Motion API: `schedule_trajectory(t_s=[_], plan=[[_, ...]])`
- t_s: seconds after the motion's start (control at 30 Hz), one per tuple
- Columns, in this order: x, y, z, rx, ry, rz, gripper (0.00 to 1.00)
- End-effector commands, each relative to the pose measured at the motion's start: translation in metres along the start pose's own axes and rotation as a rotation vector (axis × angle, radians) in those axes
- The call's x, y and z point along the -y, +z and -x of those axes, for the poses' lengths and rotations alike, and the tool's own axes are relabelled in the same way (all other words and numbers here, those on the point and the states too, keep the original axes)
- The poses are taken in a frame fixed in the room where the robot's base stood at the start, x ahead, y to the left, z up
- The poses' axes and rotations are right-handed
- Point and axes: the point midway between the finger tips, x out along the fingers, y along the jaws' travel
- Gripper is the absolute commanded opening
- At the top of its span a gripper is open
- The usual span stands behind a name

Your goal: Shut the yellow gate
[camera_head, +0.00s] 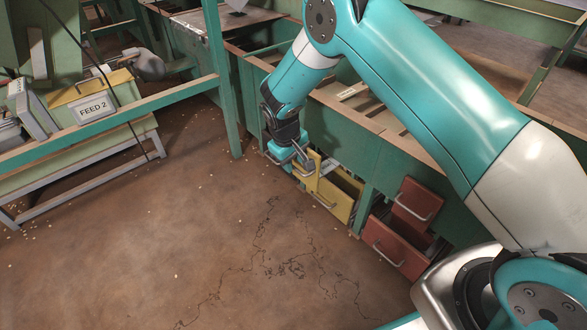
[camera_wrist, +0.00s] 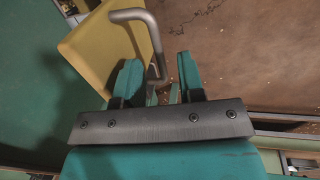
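The yellow gate (camera_head: 309,168) is a small yellow panel with a bent grey bar handle, on the green hopper side. In the wrist view the yellow gate (camera_wrist: 98,48) is at the upper left, and its grey handle (camera_wrist: 147,38) runs down from its edge. My gripper (camera_head: 292,156) is at this gate in the head view. In the wrist view my gripper (camera_wrist: 158,66) has its teal fingers apart, with the lower end of the handle between them. Contact with the handle cannot be told. The gripper partly hides the gate in the head view.
A yellow bin front (camera_head: 338,201) with its own handle juts out below the gate. To its right are a raised red gate (camera_head: 418,197) and a red bin (camera_head: 393,251). A green post (camera_head: 222,85) and a FEED 2 box (camera_head: 92,108) stand left. The floor in front is clear.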

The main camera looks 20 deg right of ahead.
Motion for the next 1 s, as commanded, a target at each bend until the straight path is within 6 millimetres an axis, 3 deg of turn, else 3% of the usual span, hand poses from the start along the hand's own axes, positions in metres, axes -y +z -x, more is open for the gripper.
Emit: schedule_trajectory(t_s=[0.13, 0.47, 0.6, 0.63, 0.87, 1.0], plan=[[0.000, 0.000, -0.013, 0.000, 0.000, 0.000, 0.36], [0.000, 0.000, -0.015, 0.000, 0.000, 0.000, 0.36], [0.000, 0.000, -0.015, 0.000, 0.000, 0.000, 0.04], [0.000, 0.000, -0.015, 0.000, 0.000, 0.000, 0.00], [-0.003, 0.000, -0.015, 0.001, 0.000, -0.001, 0.00], [-0.028, 0.000, -0.017, 0.001, 0.001, -0.007, 0.00]])
